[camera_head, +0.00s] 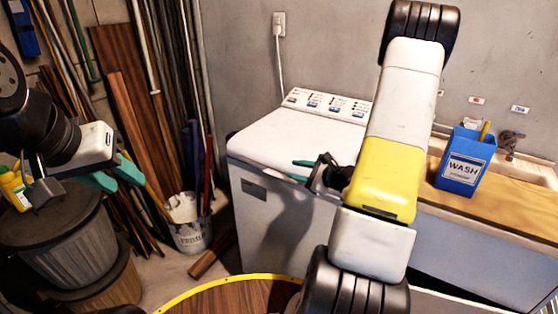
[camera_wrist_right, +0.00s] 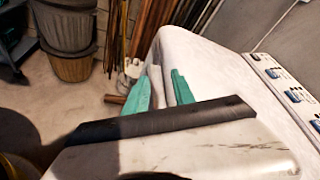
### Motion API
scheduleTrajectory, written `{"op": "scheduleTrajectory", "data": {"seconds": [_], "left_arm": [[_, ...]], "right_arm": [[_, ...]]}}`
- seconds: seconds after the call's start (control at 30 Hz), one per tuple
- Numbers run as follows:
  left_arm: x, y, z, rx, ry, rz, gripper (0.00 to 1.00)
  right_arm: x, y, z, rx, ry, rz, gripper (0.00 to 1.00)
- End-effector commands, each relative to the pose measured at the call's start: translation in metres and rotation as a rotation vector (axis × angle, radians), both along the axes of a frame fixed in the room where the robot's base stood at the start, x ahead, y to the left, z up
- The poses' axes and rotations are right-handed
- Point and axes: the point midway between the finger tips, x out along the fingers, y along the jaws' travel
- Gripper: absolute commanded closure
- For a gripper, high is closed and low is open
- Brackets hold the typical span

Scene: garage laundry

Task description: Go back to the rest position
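My left gripper (camera_head: 114,176) is at the left of the head view, above the lidded grey bin. Its two teal fingers are apart with nothing seen between them. My right gripper (camera_head: 299,170) is in front of the white washing machine (camera_head: 290,140), near its top front edge; my right arm partly hides the machine. I cannot tell how close the fingers are to the machine.
A blue wash-powder box (camera_head: 462,165) stands on the wooden counter (camera_head: 500,205) by the sink. A grey bin (camera_head: 65,250) stands lower left. A white bucket (camera_head: 190,225) and long boards (camera_head: 130,80) stand by the left wall. A round wooden tabletop (camera_head: 235,298) is at the bottom.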

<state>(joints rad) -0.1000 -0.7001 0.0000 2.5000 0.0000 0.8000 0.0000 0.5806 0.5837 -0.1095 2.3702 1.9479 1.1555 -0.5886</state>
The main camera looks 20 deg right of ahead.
Motion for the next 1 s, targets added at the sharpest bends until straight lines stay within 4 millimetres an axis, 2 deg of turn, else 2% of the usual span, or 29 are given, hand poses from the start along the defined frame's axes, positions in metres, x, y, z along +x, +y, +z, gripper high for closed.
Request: {"op": "scheduleTrajectory", "data": {"seconds": [0.27, 0.37, 0.47, 0.6, 0.7, 0.8, 0.87, 1.0], "left_arm": [[0.0, 0.0, 0.0, 0.0, 0.0, 0.0, 0.64], [0.0, 0.0, 0.0, 0.0, 0.0, 0.0, 0.64], [0.0, 0.0, 0.0, 0.0, 0.0, 0.0, 0.64], [0.0, 0.0, 0.0, 0.0, 0.0, 0.0, 0.64], [0.0, 0.0, 0.0, 0.0, 0.0, 0.0, 0.64], [0.0, 0.0, 0.0, 0.0, 0.0, 0.0, 0.64], [0.0, 0.0, 0.0, 0.0, 0.0, 0.0, 0.64], [0.0, 0.0, 0.0, 0.0, 0.0, 0.0, 0.64]], "right_arm": [[0.0, 0.006, 0.006, -0.005, -0.007, 0.024, 0.69], [-0.003, 0.031, 0.029, -0.03, -0.033, 0.121, 0.69], [-0.019, 0.076, 0.067, -0.095, -0.074, 0.311, 0.69], [-0.067, 0.139, 0.115, -0.26, -0.125, 0.626, 0.69], [-0.107, 0.167, 0.136, -0.417, -0.157, 0.828, 0.69], [-0.146, 0.18, 0.149, -0.604, -0.186, 0.999, 0.69], [-0.167, 0.181, 0.155, -0.73, -0.206, 1.086, 0.69], [-0.203, 0.169, 0.17, -1.058, -0.257, 1.228, 0.69]]}}
